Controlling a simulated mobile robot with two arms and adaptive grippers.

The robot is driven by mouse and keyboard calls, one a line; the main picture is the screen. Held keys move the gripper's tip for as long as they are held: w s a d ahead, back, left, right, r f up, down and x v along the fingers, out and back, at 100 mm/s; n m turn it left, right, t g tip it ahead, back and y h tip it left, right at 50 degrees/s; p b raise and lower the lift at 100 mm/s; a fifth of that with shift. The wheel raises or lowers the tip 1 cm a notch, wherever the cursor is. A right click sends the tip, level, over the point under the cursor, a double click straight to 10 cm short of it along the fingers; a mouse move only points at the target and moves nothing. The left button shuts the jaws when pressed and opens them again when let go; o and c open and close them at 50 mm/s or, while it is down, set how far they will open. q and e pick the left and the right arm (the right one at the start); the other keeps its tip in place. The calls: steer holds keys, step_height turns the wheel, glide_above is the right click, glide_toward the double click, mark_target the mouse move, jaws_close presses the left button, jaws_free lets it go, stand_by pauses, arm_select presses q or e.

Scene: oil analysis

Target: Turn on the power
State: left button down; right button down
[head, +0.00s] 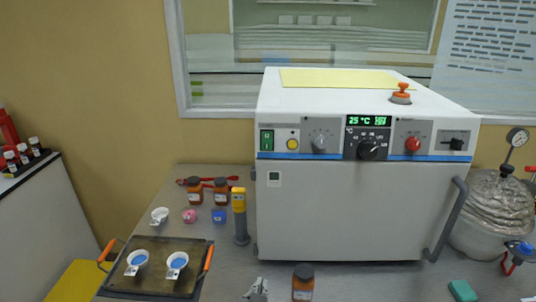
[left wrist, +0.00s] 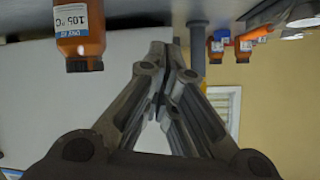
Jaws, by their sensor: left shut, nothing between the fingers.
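The white oven (head: 345,205) stands on the table, its door closed. A green rocker switch (head: 267,140) is at the left end of its control panel. The green display (head: 369,121) is lit and reads 25 °C. Beside the switch are a yellow button (head: 293,144), knobs and a red button (head: 412,144). My left gripper (head: 258,286) is low at the bottom edge in the head view, below the oven front and apart from the switch. In the left wrist view its fingers (left wrist: 166,62) are shut and empty. My right gripper is not in view.
A brown bottle (head: 303,281) stands right of my left gripper; it is near in the left wrist view (left wrist: 80,38), upside down. A yellow-grey tool (head: 240,215), more bottles and a tray (head: 155,254) with cups are left. A silver vessel (head: 490,215) is right.

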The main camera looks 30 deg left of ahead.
arm_select(q)
step_height(320, 180, up, 26)
steer(key=d+n+t+y, duration=0.1)
steer(key=n+t+y, duration=0.2)
steer(key=t+y, duration=0.3)
steer(key=t, duration=0.2)
steer(key=shift+d+r+n+t, duration=0.15)
steer(key=shift+d+n+t, duration=0.15)
steer(key=shift+d+t, duration=0.1)
steer(key=shift+a, duration=0.1)
steer(key=p, duration=0.4)
glide_toward(267, 133)
step_height(267, 133, up, 4)
steer(key=w, duration=0.1)
steer(key=w+a+f+p, duration=0.1)
steer(key=w, duration=0.1)
steer(key=shift+w+a+f, duration=0.15)
steer(key=shift+a+f, duration=0.2)
steer(key=shift+f, duration=0.05)
steer(key=shift+w+a+f, duration=0.15)
steer(key=shift+w, duration=0.05)
